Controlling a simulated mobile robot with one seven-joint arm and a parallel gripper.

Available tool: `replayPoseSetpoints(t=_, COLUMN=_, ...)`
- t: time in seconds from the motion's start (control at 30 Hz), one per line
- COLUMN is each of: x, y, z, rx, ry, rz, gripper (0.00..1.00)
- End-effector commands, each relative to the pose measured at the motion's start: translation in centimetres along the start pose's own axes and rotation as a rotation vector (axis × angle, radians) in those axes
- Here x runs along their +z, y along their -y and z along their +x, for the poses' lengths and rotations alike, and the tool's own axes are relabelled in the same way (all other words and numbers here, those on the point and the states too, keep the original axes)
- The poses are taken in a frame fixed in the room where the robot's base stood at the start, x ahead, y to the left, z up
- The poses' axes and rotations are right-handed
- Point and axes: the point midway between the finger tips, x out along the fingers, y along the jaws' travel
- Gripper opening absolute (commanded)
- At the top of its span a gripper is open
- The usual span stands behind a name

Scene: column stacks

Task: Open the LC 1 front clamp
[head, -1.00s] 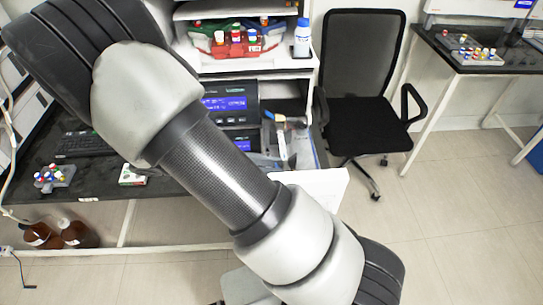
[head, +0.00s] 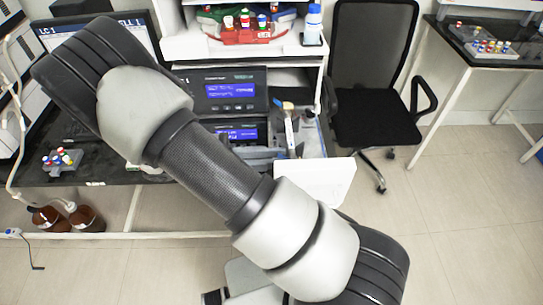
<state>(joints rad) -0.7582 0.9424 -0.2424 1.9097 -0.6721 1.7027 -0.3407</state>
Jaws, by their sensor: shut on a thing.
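The LC 1 front clamp cannot be made out. A screen (head: 132,22) at the upper left carries the text "LC 1", partly hidden by my arm. Two dark instrument units with lit blue displays, an upper one (head: 232,90) and a lower one (head: 238,133), are stacked on the bench. Right of them is an open compartment (head: 316,140) with a pale upright part (head: 290,135) and small blue and orange pieces, too small to name. A white panel (head: 318,182) stands at its front. My arm crosses the view diagonally; my gripper is not in view.
A vial rack (head: 62,162) sits on the bench left. Brown bottles (head: 84,218) stand below. A black chair (head: 372,110) is at right, with open floor (head: 460,230) in front.

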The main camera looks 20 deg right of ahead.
Motion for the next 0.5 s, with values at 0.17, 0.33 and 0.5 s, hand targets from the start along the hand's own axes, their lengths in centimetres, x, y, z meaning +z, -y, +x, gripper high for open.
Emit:
replayPoseSetpoints(t=0.17, x=0.03, y=0.00, z=-0.03, rx=0.001, ry=0.000, rz=0.000, gripper=0.34)
replayPoseSetpoints(t=0.33, x=0.02, y=0.00, z=-0.01, rx=0.001, ry=0.000, rz=0.000, gripper=0.34)
replayPoseSetpoints(t=0.5, x=0.02, y=0.00, z=0.00, rx=0.000, ry=0.000, rz=0.000, gripper=0.34)
